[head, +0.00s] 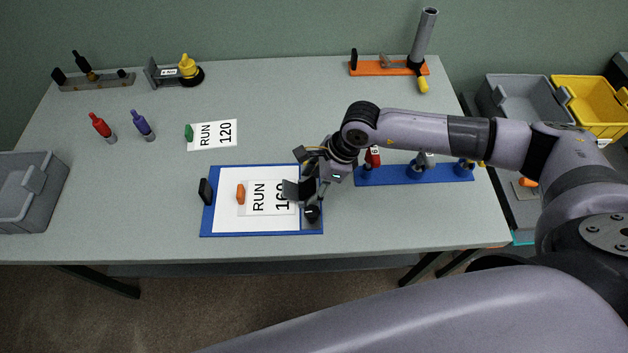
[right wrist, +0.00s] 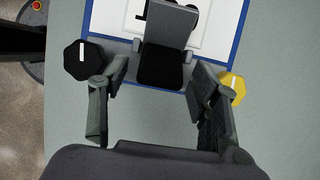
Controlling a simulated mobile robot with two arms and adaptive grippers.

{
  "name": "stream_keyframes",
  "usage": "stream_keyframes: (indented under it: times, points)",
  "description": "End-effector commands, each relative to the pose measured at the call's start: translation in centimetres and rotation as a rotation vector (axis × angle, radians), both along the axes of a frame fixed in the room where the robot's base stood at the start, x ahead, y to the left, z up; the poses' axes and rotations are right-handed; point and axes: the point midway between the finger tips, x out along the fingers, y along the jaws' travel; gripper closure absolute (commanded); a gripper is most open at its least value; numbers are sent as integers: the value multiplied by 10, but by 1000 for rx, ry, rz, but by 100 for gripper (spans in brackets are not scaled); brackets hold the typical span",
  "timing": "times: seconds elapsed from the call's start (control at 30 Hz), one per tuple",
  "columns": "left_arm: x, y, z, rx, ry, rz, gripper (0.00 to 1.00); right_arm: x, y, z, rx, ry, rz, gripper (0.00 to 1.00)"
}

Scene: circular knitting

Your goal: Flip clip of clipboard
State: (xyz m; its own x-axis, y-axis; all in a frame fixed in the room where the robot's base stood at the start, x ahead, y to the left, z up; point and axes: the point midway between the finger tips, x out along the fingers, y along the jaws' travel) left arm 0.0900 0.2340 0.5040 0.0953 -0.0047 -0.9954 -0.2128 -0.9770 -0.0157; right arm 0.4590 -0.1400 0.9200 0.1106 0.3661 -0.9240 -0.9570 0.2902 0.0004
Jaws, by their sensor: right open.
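The blue clipboard (head: 262,234) lies on the table with white paper and a "RUN 160" card (head: 262,198) that has an orange tab. A grey flap (head: 291,190), apparently the clip, is at its right edge, partly over the card. In the right wrist view the clip (right wrist: 166,48) is a grey plate with a black pad. My right gripper (head: 314,190) is over that edge and hides part of it. Its fingers (right wrist: 155,82) are open, one on either side of the clip; contact cannot be told. My left gripper is not in view.
A black knob (right wrist: 83,60) and a yellow knob (right wrist: 232,88) flank the fingers. A black block (head: 205,191) is at the clipboard's left edge. A blue rack (head: 400,182) stands to the right. A "RUN 120" card (head: 215,134) lies behind.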

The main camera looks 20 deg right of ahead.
Motion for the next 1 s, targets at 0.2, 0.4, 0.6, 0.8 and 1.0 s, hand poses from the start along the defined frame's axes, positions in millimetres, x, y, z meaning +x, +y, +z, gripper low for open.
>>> stream_keyframes:
  times: [0.2,0.4,0.6,0.8,1.0]
  points:
    - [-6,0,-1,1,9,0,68,0,0,0,0,0,0,43]
    - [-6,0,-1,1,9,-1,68,0,0,0,0,0,0,57]
    - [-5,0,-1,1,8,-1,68,0,0,0,0,0,-1,70]
    - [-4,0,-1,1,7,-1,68,0,0,0,0,0,0,83]
    - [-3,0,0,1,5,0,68,0,0,0,-1,0,0,92]
